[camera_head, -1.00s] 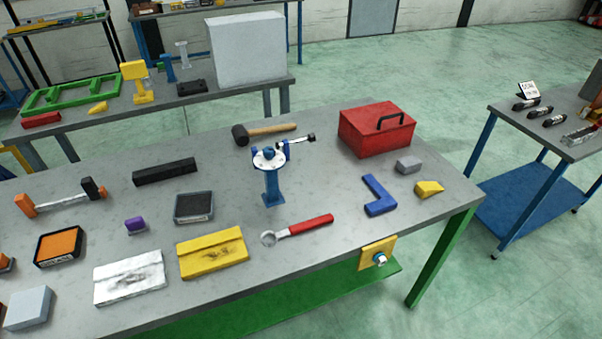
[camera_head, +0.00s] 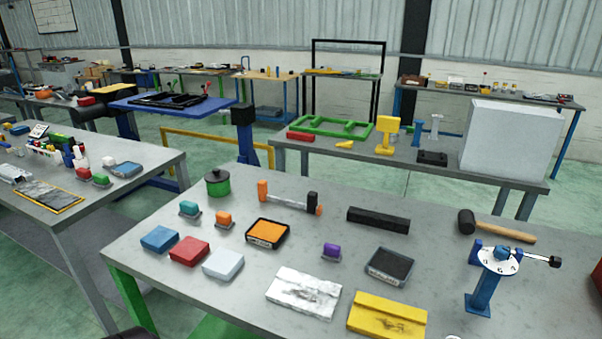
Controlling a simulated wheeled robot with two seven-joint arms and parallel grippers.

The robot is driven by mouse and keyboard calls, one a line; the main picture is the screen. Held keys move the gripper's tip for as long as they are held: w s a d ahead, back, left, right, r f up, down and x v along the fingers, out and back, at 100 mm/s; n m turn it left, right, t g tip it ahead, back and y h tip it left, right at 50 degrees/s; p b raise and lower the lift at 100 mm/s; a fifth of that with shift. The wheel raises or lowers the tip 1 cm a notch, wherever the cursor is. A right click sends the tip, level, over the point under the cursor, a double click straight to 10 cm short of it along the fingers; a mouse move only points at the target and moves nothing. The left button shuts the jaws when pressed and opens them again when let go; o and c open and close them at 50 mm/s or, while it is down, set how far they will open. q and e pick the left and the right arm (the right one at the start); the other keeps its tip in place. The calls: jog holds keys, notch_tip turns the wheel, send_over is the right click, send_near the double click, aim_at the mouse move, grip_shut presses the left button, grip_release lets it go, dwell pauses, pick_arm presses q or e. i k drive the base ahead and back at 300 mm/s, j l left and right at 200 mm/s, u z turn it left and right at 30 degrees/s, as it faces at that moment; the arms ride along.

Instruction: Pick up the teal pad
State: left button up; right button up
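A small teal block (camera_head: 189,208) on a dark base sits at the left part of the near grey table, beside a small orange one (camera_head: 223,217). I cannot tell for sure which of these is the teal pad. Neither of my grippers is in view.
The near table (camera_head: 140,262) also bears an orange pad (camera_head: 267,232), a black pad (camera_head: 389,266), a purple block (camera_head: 330,250), a green canister (camera_head: 217,183), and blue (camera_head: 159,239) and red (camera_head: 190,251) boxes. A floor gap separates it from the left table (camera_head: 60,214).

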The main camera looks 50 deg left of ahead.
aim_at(189, 209)
jog(key=u, duration=2.2)
